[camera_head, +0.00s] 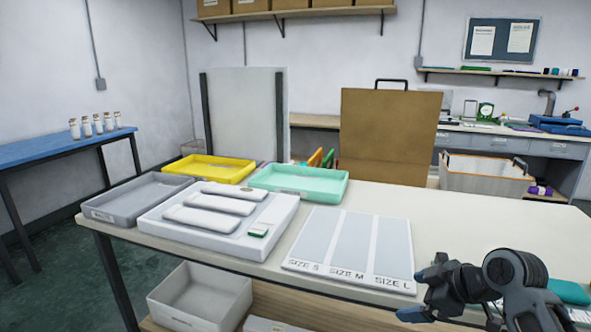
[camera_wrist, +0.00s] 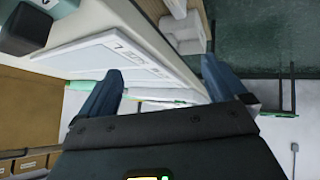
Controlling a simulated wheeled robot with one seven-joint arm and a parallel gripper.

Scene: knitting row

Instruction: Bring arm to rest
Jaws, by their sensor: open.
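My gripper (camera_head: 428,292) is at the lower right in the head view, over the front right part of the table (camera_head: 470,220). The size board also shows in the wrist view (camera_wrist: 105,52), tilted by the camera's angle. My arm hides part of the table's right front.
A white tray (camera_head: 160,226) holding several white rolls stands left of the board. Grey (camera_head: 108,212), yellow (camera_head: 225,163) and green (camera_head: 335,190) trays surround it. A brown panel (camera_head: 388,135) stands behind. A teal item (camera_head: 570,292) lies beside my arm. The table's right middle is clear.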

